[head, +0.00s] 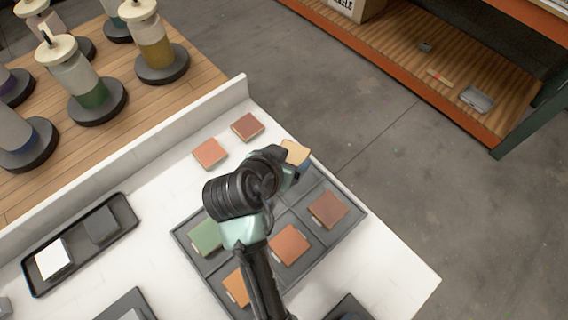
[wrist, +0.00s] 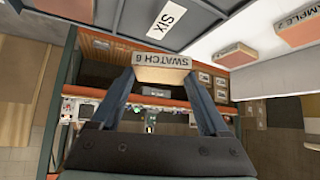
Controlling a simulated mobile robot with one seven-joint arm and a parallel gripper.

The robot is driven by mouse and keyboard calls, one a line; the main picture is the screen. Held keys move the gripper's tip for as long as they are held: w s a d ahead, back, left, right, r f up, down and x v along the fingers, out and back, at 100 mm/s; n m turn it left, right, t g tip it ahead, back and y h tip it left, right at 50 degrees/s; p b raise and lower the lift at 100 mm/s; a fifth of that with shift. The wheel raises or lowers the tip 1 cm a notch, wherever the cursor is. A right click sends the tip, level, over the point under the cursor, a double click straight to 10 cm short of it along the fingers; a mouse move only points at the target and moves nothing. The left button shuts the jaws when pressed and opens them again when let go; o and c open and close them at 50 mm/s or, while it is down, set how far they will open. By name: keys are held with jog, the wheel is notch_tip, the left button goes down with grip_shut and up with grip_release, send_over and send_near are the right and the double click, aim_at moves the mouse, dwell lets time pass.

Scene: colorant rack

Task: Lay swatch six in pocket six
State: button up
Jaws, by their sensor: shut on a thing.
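My gripper (head: 288,165) is shut on a tan swatch (head: 296,151), holding it near the far corner of the grey pocket tray (head: 346,227). In the wrist view the swatch (wrist: 160,62) sits between the two fingertips (wrist: 161,76), its edge label reading "SWATCH 6" upside down. A white label reading "SIX" (wrist: 168,18) shows just above the swatch in that view. My arm hides part of the tray in the head view, and I cannot tell whether the swatch touches it.
The tray holds a green swatch (head: 205,236), a brown one (head: 328,209) and orange ones (head: 289,245) (head: 237,287). An orange swatch (head: 210,153) and a dark red one (head: 247,126) lie loose beyond it. A black tray (head: 34,291) is at left; bottles (head: 82,85) stand behind a low wall (head: 150,143).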

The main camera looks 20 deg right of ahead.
jog(key=shift+f, duration=3.05)
jog(key=shift+f, duration=0.15)
jog(key=o, duration=1.2)
